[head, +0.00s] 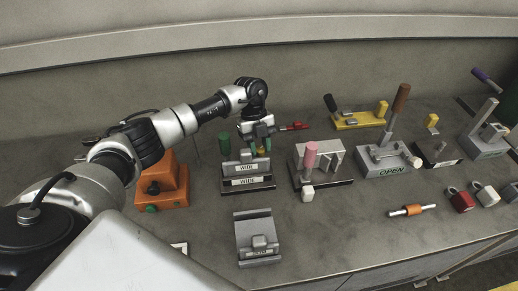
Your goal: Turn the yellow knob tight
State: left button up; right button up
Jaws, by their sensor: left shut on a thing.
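My left gripper (260,146) reaches down behind the grey fixture (248,184) with two "WIDE" labels, in the middle of the table. How far the knob is screwed in cannot be seen. My right gripper is not in view.

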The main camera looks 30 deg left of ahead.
pick_arm(q)
jog(key=m+y+b, duration=0.1)
jog(key=m+b, duration=0.1)
jog(key=m, duration=0.1)
jog(key=shift+w+m+g, duration=0.1)
jog(key=shift+m+g, duration=0.2)
jog(key=shift+g, duration=0.1)
jog(key=shift+m+y+b, duration=0.3)
jog(key=shift+m+b, duration=0.05)
jog(key=shift+m, duration=0.25)
jog(key=shift+d+r, duration=0.1)
jog(key=o, duration=0.6)
jog(key=shift+o, duration=0.2)
jog(key=b+v, duration=0.2)
jog(key=v, duration=0.8)
jog(key=shift+w+r+b, duration=0.25)
jog(key=shift+r+b, duration=0.05)
jog(key=shift+r, duration=0.05)
